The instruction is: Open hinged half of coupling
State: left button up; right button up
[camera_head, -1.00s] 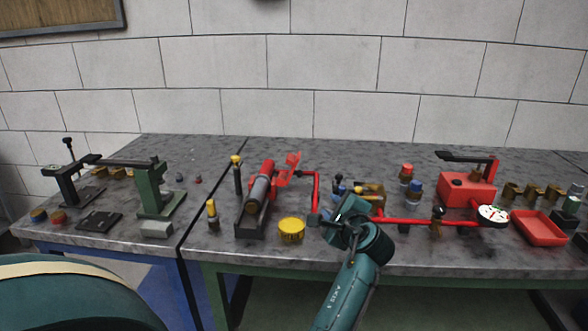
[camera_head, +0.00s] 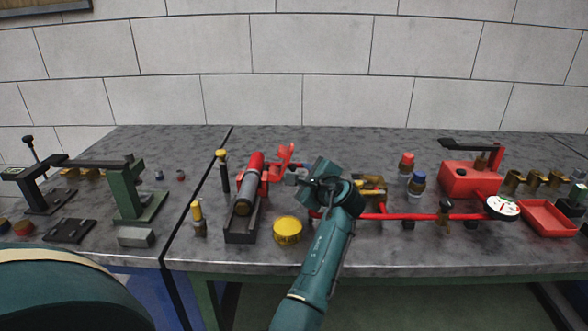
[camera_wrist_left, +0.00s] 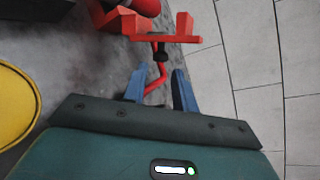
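The coupling has a red hinged half (camera_head: 284,155) that stands tilted up at the end of the red cylinder (camera_head: 255,165). In the left wrist view its red bracket-like part (camera_wrist_left: 180,38) lies just beyond the fingertips, with a dark pin or knob below it. My left gripper (camera_head: 290,178) is just to the front and right of the hinged half. In the left wrist view the gripper (camera_wrist_left: 159,76) has its two blue fingers apart, with a red pipe (camera_wrist_left: 157,77) showing through the gap. I see no contact with the coupling. My right gripper is out of view.
A yellow round can (camera_head: 287,230) stands close in front of the left gripper. A red pipe with valves (camera_head: 425,215) runs right to a white gauge (camera_head: 503,206). A red pump box (camera_head: 468,181) and a red tray (camera_head: 547,218) are at the right. The bench behind the coupling is clear.

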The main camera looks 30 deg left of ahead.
aim_at(294, 171)
pick_arm(q)
jog(key=x, duration=0.6)
jog(key=shift+w+a, duration=0.2)
jog(key=shift+a, duration=0.1)
jog(key=shift+f, duration=0.1)
grip_shut()
